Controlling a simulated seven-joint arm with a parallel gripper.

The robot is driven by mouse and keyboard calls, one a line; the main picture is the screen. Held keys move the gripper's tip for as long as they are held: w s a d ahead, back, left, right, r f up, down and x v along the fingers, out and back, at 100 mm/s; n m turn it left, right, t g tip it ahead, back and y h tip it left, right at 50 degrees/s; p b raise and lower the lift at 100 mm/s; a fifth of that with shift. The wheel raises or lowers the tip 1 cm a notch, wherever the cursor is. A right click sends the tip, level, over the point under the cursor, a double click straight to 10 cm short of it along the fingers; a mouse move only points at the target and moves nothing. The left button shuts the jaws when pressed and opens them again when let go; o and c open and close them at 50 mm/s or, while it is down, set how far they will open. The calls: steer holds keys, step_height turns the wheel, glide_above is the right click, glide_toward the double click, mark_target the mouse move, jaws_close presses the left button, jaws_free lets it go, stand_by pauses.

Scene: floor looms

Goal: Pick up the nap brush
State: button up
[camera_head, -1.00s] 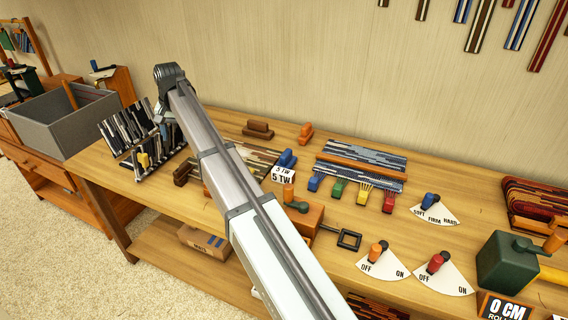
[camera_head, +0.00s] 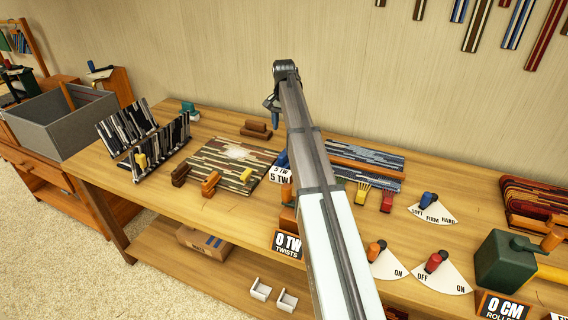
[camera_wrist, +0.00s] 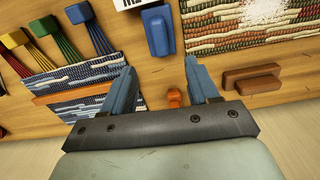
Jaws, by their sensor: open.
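No label in view names the nap brush, so I cannot tell for certain which thing it is. A brown, brush-like block with a raised grip (camera_head: 256,130) lies near the back of the bench; in the wrist view it lies right of the fingers (camera_wrist: 251,80). A small orange piece (camera_wrist: 174,97) shows between my fingers in the wrist view, below their tips; my arm hides it in the head view. My gripper (camera_head: 271,103) is open and empty above the back of the bench; its two blue-grey fingers also show in the wrist view (camera_wrist: 157,72).
A blue block (camera_wrist: 158,30) lies beyond the fingertips. A patterned woven piece (camera_head: 232,160) with small blocks lies left of centre. A rack of dark strips (camera_head: 140,140) stands further left. Combs, dials and a dark green box (camera_head: 505,262) fill the right. Bare wood lies near the brown block.

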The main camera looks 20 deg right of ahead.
mark_target(284, 152)
step_height(284, 152, down, 13)
steer(key=shift+f, duration=0.15)
jaws_close()
stand_by(1.1)
